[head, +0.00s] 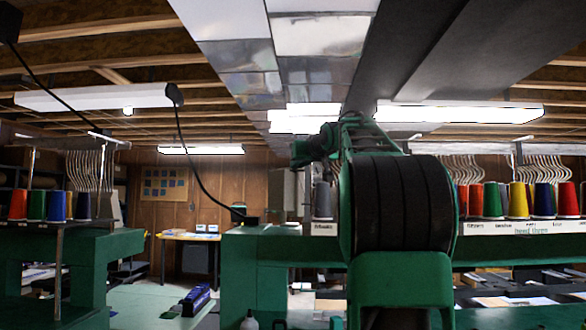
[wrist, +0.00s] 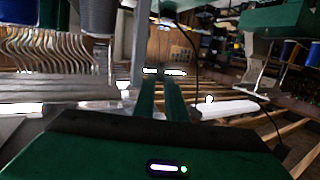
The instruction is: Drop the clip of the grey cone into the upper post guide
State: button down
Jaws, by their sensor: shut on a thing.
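The grey cone (head: 322,200) stands on the green rack just left of my arm in the head view. It also shows at the top left of the wrist view (wrist: 98,18), which is upside down. A pale upright post (wrist: 140,40) is beside it, close to my fingers. My gripper (wrist: 163,72) points past that post, its two dark green fingers close together. The clip is too small to make out between the fingertips. The upper post guide cannot be told apart in either view. My arm hides the gripper in the head view.
Coloured cones stand in a row on the right rack (head: 525,228), with wire hooks above. Another rack (head: 50,245) with several cones stands at the left. A black cord (head: 190,160) hangs left of my arm. Beyond it stands a yellow table (head: 188,237).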

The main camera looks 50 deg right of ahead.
dwell(0.4)
jog(key=c, duration=1.7)
grip_release()
jog(key=shift+s, duration=0.1)
jog(key=shift+s, duration=0.1)
jog(key=v, duration=1)
jog(key=shift+a, duration=0.35)
